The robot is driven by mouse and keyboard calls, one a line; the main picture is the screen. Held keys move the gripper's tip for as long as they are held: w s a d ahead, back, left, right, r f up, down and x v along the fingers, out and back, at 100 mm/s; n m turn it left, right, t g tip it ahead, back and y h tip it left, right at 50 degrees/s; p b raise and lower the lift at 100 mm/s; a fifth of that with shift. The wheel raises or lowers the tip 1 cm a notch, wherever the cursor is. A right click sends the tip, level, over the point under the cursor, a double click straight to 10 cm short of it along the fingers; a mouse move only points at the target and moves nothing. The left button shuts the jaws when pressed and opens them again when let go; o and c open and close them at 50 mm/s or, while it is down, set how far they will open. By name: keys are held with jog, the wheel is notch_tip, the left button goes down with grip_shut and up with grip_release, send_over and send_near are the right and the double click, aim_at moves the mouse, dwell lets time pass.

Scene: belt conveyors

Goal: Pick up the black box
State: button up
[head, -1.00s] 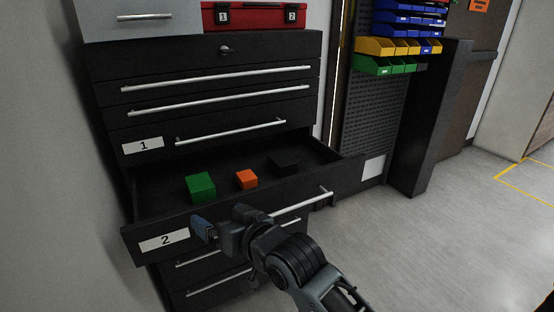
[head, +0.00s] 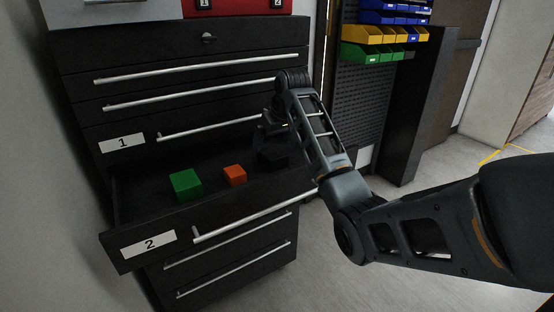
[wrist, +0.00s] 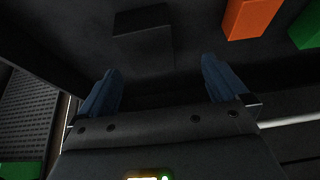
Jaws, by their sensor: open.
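The black box (wrist: 143,38) lies in the open drawer labelled 2, a dark block against the dark drawer floor. In the wrist view it sits just ahead of my gripper (wrist: 160,75), between the lines of the two blue fingers and apart from them. The fingers are spread and empty. In the head view my gripper is over the right part of the drawer, and the box there is dark and hard to make out under it. An orange cube (head: 235,175) and a green cube (head: 186,184) lie to its left in the same drawer.
The drawer's front panel (head: 215,215) with its silver handle stands on the near side. The closed drawer labelled 1 (head: 121,143) is above and behind. Colored bins (head: 375,38) hang at the upper right. Open floor lies to the right.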

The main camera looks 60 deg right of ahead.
aim_at(272, 152)
jog(key=shift+s+d+r+g, duration=0.1)
jog(key=shift+s+d+g, duration=0.2)
jog(key=shift+s+d, duration=0.25)
jog(key=shift+d, duration=0.2)
jog(key=x, duration=0.3)
jog(key=p+x, duration=0.1)
jog(key=x, duration=0.3)
jog(key=shift+w+a+f, duration=0.15)
jog(key=shift+w+f, duration=0.05)
jog(key=shift+f, duration=0.1)
jog(key=shift+c, duration=0.2)
jog(key=c, duration=1)
jog(key=shift+c, duration=0.5)
jog(key=shift+r, duration=0.15)
